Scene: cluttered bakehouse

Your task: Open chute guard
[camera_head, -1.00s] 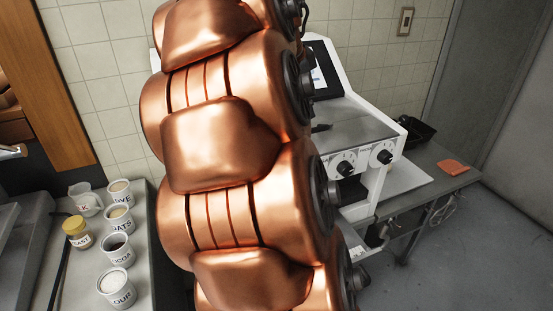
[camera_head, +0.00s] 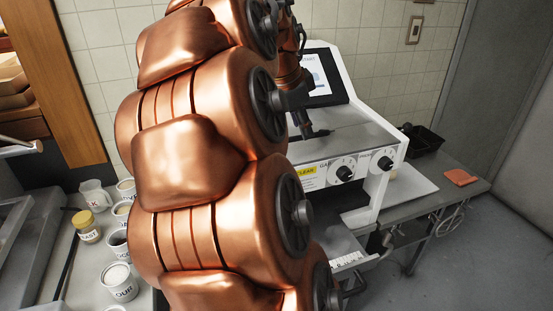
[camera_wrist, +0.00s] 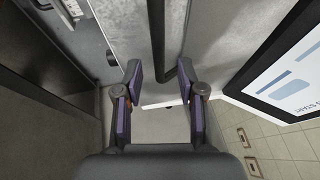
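The white bakery machine (camera_head: 372,190) stands right of centre in the head view, with a grey metal top panel (camera_head: 360,138). This panel may be the chute guard; I cannot tell for certain. My gripper (camera_head: 312,132) is low over the panel's left part, partly hidden by my arm. In the wrist view my gripper (camera_wrist: 158,75) has its two fingers apart. A dark bar (camera_wrist: 157,35) runs along grey metal ahead of the fingers and reaches toward the gap between the tips. I cannot tell whether they touch it.
The machine's screen (camera_head: 323,75) rises behind the gripper, and also shows in the wrist view (camera_wrist: 285,75). Knobs (camera_head: 345,168) line its front. Labelled tubs (camera_head: 118,282) stand on the left counter.

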